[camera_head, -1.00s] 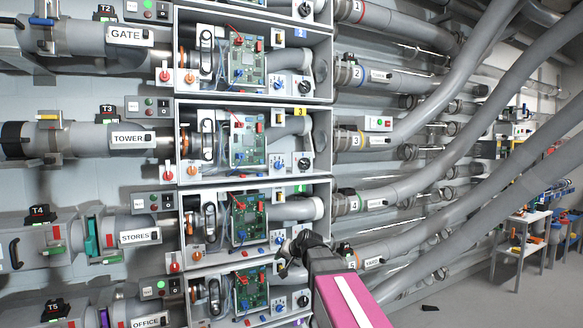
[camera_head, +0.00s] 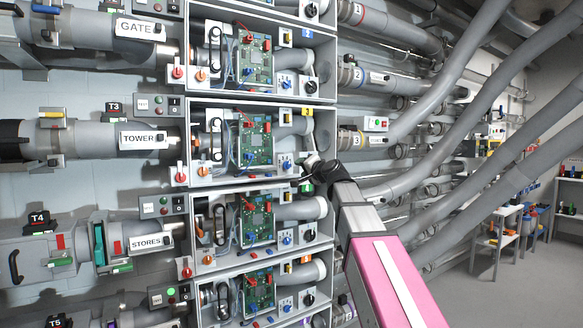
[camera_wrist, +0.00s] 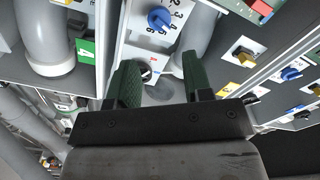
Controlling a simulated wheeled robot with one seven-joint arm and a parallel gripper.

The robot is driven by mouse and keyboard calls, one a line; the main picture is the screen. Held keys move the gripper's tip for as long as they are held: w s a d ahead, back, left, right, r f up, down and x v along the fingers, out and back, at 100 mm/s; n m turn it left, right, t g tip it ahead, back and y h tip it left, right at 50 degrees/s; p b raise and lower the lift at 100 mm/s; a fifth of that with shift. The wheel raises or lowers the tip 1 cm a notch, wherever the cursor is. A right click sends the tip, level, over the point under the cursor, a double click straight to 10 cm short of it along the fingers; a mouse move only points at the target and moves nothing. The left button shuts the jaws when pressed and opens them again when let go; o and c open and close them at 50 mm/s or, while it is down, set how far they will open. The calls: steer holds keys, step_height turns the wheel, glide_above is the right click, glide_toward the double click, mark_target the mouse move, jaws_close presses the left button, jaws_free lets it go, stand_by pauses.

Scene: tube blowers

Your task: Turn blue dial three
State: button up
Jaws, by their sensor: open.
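Blue dial three (camera_head: 286,166) sits on a white plate at the lower right of the box with the yellow 3 label (camera_head: 307,111). In the wrist view a blue dial (camera_wrist: 160,18), with numbers around it, shows near the top, beyond my fingertips. It appears to be the same dial. A black knob (camera_wrist: 146,72) shows between my fingers. My gripper (camera_head: 314,167) is at the lower right corner of that box, right of the blue dial and apart from it. In the wrist view my gripper (camera_wrist: 160,75) has its green fingers spread and empty.
The boxes above and below hold similar blue dials, such as the one in the box below (camera_head: 286,237). A green circuit board (camera_head: 255,140) is left of the dial. Grey pipes (camera_head: 420,110) run along the right. A green label (camera_wrist: 85,50) is near my left finger.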

mark_target(289, 165)
steer(key=x, duration=1)
steer(key=shift+w+a, duration=0.1)
steer(key=shift+a, duration=0.05)
steer(key=c, duration=0.7)
